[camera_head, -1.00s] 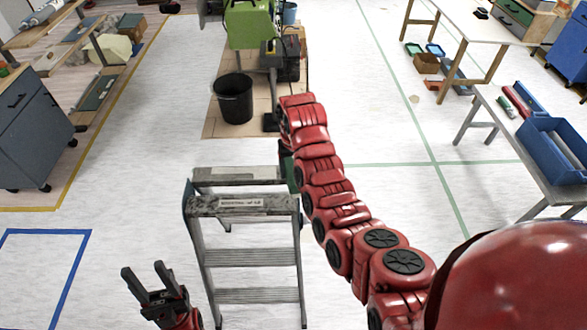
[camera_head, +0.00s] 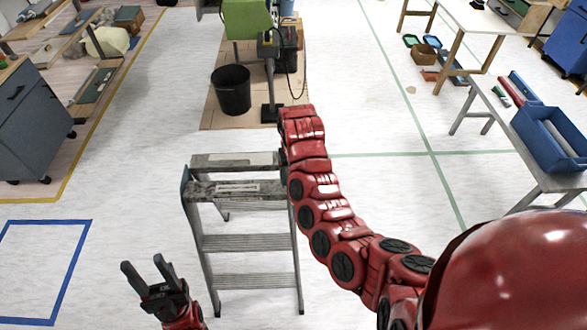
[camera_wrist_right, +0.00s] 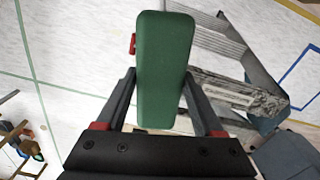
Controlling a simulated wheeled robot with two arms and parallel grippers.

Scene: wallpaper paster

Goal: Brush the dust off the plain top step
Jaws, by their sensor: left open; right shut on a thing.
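A grey stepladder stands below centre in the head view. Its dusty-looking, speckled top step (camera_head: 206,190) carries a pale label; a second grey bar (camera_head: 232,161) lies just behind it. In the right wrist view the speckled top step (camera_wrist_right: 232,91) appears right of my right gripper (camera_wrist_right: 159,76). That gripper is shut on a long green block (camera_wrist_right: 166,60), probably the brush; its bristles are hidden. The block is close to the ladder's top, but I cannot tell if it touches. In the head view my right arm hides this gripper. My left gripper (camera_head: 143,270) is open and empty, left of the ladder.
A black bucket (camera_head: 231,91) and a green machine (camera_head: 245,20) stand behind the ladder. A table with a blue bin (camera_head: 548,140) is at right, and a grey cabinet (camera_head: 30,125) at left. Floor around the ladder is clear.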

